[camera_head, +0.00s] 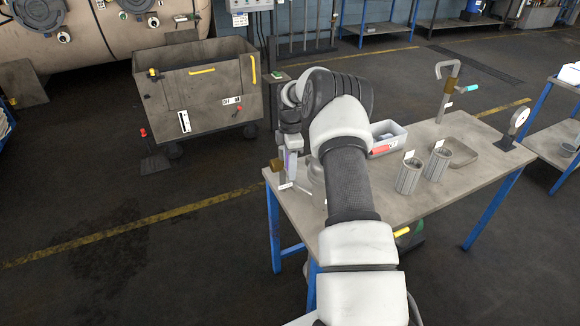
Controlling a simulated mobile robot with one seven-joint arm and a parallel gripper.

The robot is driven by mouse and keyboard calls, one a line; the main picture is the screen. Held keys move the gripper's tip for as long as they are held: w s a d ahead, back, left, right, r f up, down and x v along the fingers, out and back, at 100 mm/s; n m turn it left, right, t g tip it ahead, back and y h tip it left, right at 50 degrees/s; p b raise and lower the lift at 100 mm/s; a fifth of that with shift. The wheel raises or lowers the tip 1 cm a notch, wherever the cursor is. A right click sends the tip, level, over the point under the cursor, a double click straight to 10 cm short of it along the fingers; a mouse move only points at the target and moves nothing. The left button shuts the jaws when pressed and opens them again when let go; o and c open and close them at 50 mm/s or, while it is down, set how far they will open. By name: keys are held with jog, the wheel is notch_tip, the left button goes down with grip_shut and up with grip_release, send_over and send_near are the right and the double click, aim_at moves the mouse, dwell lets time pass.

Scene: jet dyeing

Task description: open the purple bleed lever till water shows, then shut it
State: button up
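A small pale-purple part (291,164) shows at the left end of the workbench, on or in front of a grey upright piece. It may be the purple bleed lever, but it is too small to tell its angle. No water is visible there. My white and black arm rises over the bench and bends down at its left end. My gripper (287,138) is around the grey parts just above the purple part. Its fingers are not clear, so I cannot tell whether they touch anything. A brass-coloured piece (277,165) sits beside the purple part.
The workbench (410,208) holds a grey bin (389,139), two ribbed cylinders, a shallow tray (462,153), a stand with a teal handle (447,90) and a round gauge (518,118). A wheeled cart (205,100) stands at the left. The floor at front left is clear.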

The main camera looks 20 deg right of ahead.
notch_tip(320, 180, up, 17)
jog(key=shift+d+r+b, duration=0.15)
jog(key=shift+r+b, duration=0.05)
jog(key=shift+b, duration=0.1)
dwell(0.4)
